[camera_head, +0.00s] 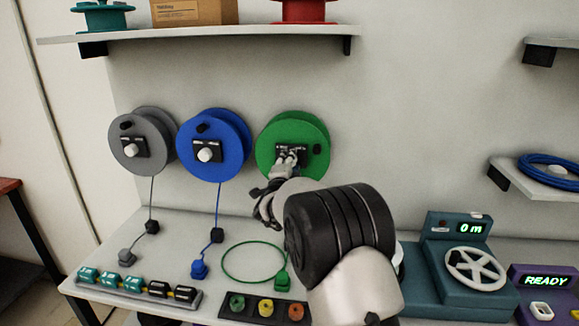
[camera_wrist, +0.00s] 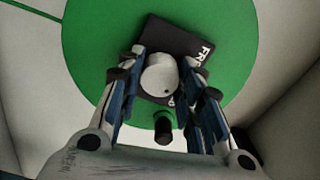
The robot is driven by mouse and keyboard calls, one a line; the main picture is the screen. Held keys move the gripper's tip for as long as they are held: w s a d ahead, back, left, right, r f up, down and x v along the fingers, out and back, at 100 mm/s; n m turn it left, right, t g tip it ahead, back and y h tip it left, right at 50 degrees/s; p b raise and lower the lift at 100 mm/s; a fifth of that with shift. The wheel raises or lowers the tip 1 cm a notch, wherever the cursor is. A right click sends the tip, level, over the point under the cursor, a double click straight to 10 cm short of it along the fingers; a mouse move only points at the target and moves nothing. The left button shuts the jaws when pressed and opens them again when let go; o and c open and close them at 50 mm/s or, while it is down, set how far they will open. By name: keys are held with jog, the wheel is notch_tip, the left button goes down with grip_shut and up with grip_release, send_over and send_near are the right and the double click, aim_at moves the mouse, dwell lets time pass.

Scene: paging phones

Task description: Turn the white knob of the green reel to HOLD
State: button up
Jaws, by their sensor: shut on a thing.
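The green reel (camera_head: 310,132) is mounted on the wall, right of the blue reel. In the wrist view the green reel (camera_wrist: 85,60) fills the back. Its white knob (camera_wrist: 160,76) sits on a black label plate (camera_wrist: 180,38), between the fingers of my gripper (camera_wrist: 164,85), which is shut on it. "FRE" shows on the plate at upper right; the other lettering is mostly hidden by the knob and fingers. I cannot read the knob's setting. A black crank handle (camera_wrist: 163,128) shows below the knob.
The blue reel (camera_head: 230,150) and grey reel (camera_head: 160,140) hang to the left, each with a white knob. Below on the table (camera_head: 185,230) are a green cable loop (camera_head: 225,262), a tray of coloured parts (camera_head: 240,312) and a teal meter reading 0 m (camera_head: 440,262).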

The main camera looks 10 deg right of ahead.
jog(key=shift+m, duration=1.1)
jog(key=o, duration=1.1)
jog(key=v, duration=1.2)
jog(key=shift+r, duration=0.1)
